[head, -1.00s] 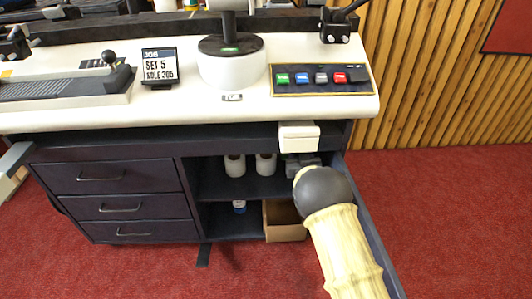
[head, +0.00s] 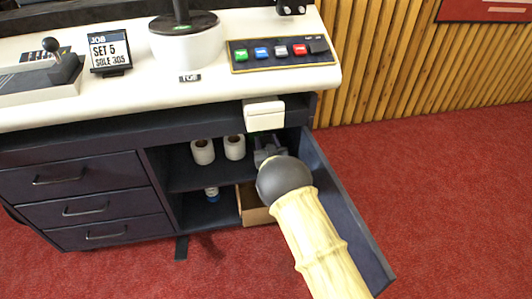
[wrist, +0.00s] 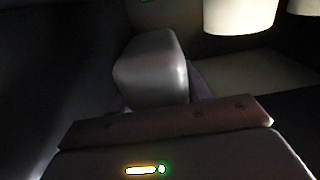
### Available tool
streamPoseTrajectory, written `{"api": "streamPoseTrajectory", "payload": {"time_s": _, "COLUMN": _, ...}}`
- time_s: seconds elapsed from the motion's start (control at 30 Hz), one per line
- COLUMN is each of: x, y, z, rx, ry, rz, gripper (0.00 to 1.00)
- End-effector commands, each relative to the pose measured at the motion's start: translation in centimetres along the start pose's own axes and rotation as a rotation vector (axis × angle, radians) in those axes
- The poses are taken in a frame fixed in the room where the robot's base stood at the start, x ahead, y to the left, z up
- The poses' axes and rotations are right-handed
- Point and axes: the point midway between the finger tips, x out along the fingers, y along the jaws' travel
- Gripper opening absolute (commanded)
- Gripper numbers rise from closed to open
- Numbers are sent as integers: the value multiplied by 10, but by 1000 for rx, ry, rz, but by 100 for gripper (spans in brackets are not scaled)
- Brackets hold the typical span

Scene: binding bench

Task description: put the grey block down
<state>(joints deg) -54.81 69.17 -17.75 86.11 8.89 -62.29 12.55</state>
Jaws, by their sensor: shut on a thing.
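My gripper (head: 268,148) reaches through the open cabinet under the bench, over the upper shelf. It is shut on the grey block (wrist: 152,72), which fills the middle of the wrist view with its rounded edges beyond the brown-edged part of my gripper. In the head view the block cannot be made out; my own wrist and arm cover that spot. I cannot tell whether the block's underside touches the shelf (head: 190,181).
Two white rolls (head: 203,152) stand on the shelf to the left. A cardboard box (head: 253,209) and a small bottle (head: 212,195) are below. The open cabinet door (head: 345,215) is close on the right. A white box (head: 264,115) hangs at the bench edge above.

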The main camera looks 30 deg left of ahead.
Motion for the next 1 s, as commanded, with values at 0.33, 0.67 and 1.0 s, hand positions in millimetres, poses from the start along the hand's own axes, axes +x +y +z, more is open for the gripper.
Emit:
{"api": "streamPoseTrajectory", "payload": {"time_s": 0.33, "x": 0, "y": 2, "z": 49, "rx": -1, "ry": 1, "rz": 2, "gripper": 21}}
{"api": "streamPoseTrajectory", "payload": {"time_s": 0.67, "x": 0, "y": 0, "z": 50, "rx": 0, "ry": 1, "rz": 0, "gripper": 21}}
{"api": "streamPoseTrajectory", "payload": {"time_s": 1.0, "x": 0, "y": 0, "z": 52, "rx": 0, "ry": 0, "rz": 0, "gripper": 69}}
